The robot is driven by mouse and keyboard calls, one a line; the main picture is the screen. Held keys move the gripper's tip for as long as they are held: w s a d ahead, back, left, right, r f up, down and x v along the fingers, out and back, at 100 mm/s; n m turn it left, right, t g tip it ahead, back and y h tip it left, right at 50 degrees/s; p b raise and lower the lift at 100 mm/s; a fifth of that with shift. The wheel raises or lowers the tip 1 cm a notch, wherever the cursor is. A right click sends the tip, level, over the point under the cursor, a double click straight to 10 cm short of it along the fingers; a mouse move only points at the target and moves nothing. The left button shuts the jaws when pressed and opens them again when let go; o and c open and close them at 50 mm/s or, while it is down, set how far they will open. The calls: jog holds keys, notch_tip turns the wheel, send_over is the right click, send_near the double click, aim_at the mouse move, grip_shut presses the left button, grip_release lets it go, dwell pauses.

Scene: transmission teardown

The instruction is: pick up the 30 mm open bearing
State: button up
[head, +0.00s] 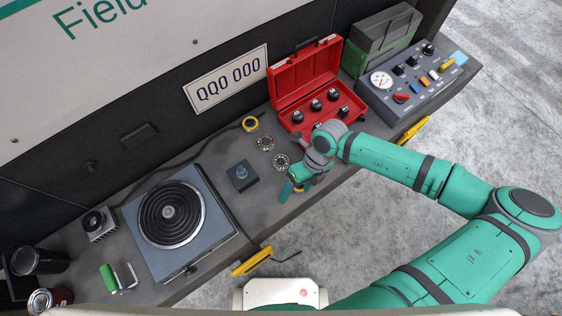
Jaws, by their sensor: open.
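Two open ring bearings with visible balls lie flat on the dark bench top. One bearing (281,161) is nearer my gripper, and a similar bearing (265,143) lies just behind it to the left. I cannot tell from their size which is the 30 mm one. My gripper (292,189) is open, low over the front of the bench, just below and right of the nearer bearing and apart from it. My wrist partly hides the jaws and the bench beneath them.
A yellow ring (250,123) lies behind the bearings. A dark block (242,175) stands left of my gripper, and a hot plate (204,232) farther left. An open red case (283,112) with black pieces is behind my wrist, and a control box (384,100) is right.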

aim_at(281, 163)
jog(key=w+a+r+n+t+h, duration=0.1)
jog(key=w+a+r+n+h, duration=0.15)
jog(key=w, duration=0.45)
jog(key=w+a+r+n+t+h, duration=0.1)
jog(key=w+a+t, duration=0.15)
jog(key=w, duration=0.35)
jog(key=shift+m+g, duration=0.25)
jog(key=shift+g, duration=0.1)
jog(key=f, duration=1)
jog(key=shift+w+f, duration=0.3)
jog(key=shift+w, duration=0.05)
jog(key=c, duration=1.3)
